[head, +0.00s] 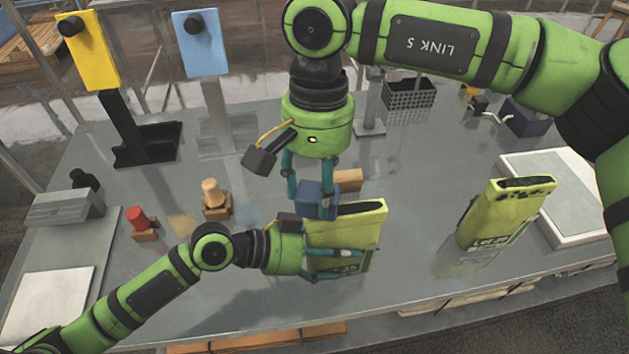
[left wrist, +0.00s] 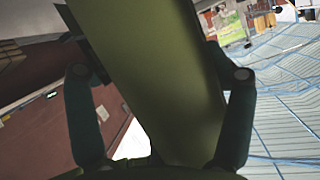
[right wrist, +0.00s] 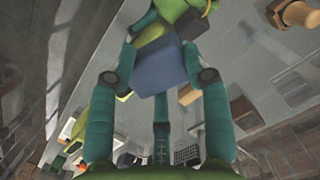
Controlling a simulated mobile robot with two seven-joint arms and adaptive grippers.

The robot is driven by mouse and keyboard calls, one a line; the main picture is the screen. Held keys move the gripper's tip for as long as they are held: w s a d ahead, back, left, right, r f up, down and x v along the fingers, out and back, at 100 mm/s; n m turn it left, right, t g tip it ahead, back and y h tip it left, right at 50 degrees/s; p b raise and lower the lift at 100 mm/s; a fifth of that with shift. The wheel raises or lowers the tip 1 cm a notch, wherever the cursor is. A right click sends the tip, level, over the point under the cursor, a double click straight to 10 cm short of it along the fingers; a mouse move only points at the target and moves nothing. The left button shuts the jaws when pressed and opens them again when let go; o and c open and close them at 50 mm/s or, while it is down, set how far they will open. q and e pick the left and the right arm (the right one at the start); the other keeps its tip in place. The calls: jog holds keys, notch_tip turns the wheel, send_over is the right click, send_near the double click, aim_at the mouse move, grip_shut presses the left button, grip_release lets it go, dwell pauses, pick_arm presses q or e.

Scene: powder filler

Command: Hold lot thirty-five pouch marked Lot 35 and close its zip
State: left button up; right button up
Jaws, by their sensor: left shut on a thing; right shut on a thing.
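The yellow-green pouch (head: 345,232), whose visible marking ends in 35, stands near the table's front middle. My left gripper (head: 340,262) is shut on it, with fingers across its lower part. In the left wrist view the pouch (left wrist: 160,75) fills the space between the fingers (left wrist: 160,75). My right gripper (head: 310,200) comes down from above and is shut on a blue block (head: 312,190) at the pouch's upper left edge. In the right wrist view the block (right wrist: 165,66) sits between the fingertips. Whether the block touches the zip is hidden.
Another yellow-green pouch (head: 497,218) stands to the right, beside a white-topped tray (head: 585,190). A tan block (head: 348,180) lies behind. Red-handled (head: 140,224) and wooden-handled (head: 213,198) stamps stand left. Yellow (head: 88,50) and blue (head: 199,42) devices stand at the back.

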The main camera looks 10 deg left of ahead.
jog(key=shift+f, duration=0.6)
dwell(1.2)
jog(key=shift+d, duration=0.1)
jog(key=shift+w+d, duration=0.2)
jog(key=shift+d, duration=0.3)
jog(key=shift+w+d, duration=0.15)
jog(key=shift+d, duration=0.35)
jog(key=shift+r, duration=0.1)
jog(key=shift+w+d+r, duration=0.1)
jog(key=shift+w+d, duration=0.1)
jog(key=shift+d, duration=0.35)
jog(key=shift+w+d, duration=0.15)
jog(key=shift+d, duration=0.35)
jog(key=shift+d, duration=0.1)
jog(key=shift+w+d, duration=0.2)
jog(key=shift+d, duration=0.3)
jog(key=shift+w+d, duration=0.15)
jog(key=shift+d, duration=0.3)
jog(key=shift+d, duration=0.1)
